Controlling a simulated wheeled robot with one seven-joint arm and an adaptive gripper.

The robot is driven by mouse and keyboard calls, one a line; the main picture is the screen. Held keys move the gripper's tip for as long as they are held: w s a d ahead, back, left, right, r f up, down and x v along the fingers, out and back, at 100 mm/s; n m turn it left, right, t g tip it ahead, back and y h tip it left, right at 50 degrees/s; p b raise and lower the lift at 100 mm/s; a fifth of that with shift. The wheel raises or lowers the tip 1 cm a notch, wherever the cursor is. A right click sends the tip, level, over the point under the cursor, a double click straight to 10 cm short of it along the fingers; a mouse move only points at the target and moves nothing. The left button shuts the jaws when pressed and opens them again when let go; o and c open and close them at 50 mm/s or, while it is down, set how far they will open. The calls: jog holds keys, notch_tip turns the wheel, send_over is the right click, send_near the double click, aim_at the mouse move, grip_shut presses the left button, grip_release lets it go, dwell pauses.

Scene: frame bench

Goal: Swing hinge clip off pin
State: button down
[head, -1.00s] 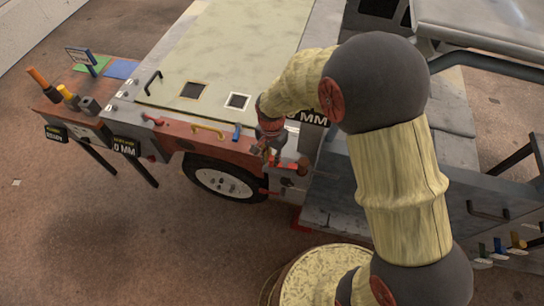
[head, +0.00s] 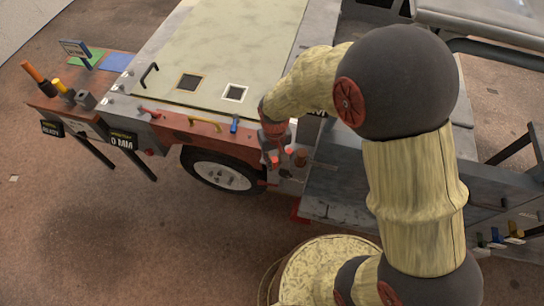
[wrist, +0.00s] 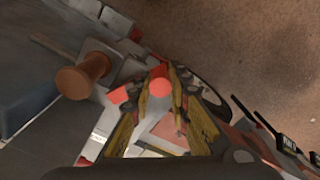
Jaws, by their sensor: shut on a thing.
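In the wrist view, my gripper (wrist: 160,112) is shut on a grey piece with a round red end (wrist: 160,86), which looks like the hinge clip. The yellow-and-black fingers stand on either side of it. An orange-brown pin (wrist: 86,75) sticks out from the frame to the left, apart from the fingers. In the head view, my gripper (head: 277,162) points down at the red side rail, just left of the orange-brown pin (head: 301,158). My wrist hides part of the rail, and I cannot tell whether the clip still touches any pin.
A wheel (head: 222,173) sits below the rail to the left. A yellow handle (head: 204,122) and a blue handle (head: 234,124) lie along the rail. A side shelf (head: 45,100) carries upright tools and an "0 MM" display (head: 122,140). The floor in front is clear.

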jog(key=shift+s+d+n, duration=0.25)
jog(key=shift+d+n, duration=0.05)
jog(key=shift+n, duration=0.6)
jog(key=shift+s+d+n, duration=0.2)
jog(key=shift+d+n, duration=0.05)
jog(key=shift+n, duration=0.65)
jog(key=c, duration=1.7)
grip_release()
notch_tip(320, 180, up, 12)
